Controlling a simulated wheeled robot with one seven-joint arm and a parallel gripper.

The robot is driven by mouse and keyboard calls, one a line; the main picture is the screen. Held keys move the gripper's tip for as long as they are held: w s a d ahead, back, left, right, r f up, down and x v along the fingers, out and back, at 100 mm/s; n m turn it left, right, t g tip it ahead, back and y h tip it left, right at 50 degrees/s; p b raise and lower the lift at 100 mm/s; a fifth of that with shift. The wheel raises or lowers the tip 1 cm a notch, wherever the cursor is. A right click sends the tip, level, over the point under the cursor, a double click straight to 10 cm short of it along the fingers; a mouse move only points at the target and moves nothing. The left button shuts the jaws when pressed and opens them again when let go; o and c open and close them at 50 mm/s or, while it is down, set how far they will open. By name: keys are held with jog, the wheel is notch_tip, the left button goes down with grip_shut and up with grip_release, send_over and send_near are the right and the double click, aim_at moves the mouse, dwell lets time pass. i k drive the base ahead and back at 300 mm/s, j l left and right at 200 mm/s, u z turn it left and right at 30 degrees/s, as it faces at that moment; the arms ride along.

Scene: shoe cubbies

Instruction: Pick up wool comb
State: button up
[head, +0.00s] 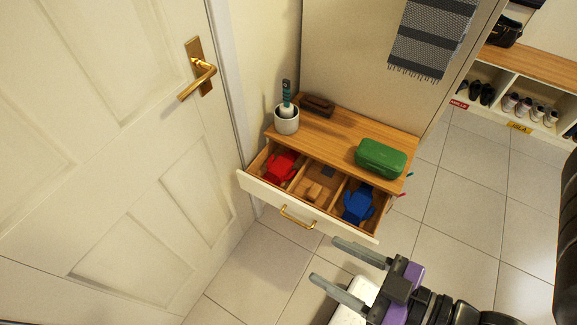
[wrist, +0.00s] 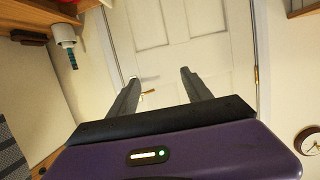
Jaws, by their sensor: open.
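No object in view is clearly a wool comb. A dark brown, brush-like object (head: 318,105) lies at the back of the wooden cabinet top (head: 335,135) in the head view; I cannot tell whether it is the comb. A teal-handled tool (head: 287,93) stands in a white cup (head: 286,120) at the left of that top; its lower end is hidden. The cup also shows in the wrist view (wrist: 63,34), upside down. My gripper (head: 325,260) is open and empty, in front of the cabinet and right of its drawer. The wrist view shows the door (wrist: 165,45) beyond its fingers.
The drawer (head: 305,219) is pulled open, with a red item (head: 281,166), small wooden pieces (head: 314,191) and a blue item (head: 358,203) in its compartments. A green case (head: 381,158) sits at the top's right. A shoe cubby (head: 505,84) stands far right; tiled floor between is clear.

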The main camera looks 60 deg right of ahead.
aim_at(316, 189)
jog(key=i+j+z, duration=0.3)
jog(key=i+j, duration=0.15)
jog(key=i+j+z, duration=0.3)
jog(key=j, duration=0.2)
jog(key=i, duration=0.05)
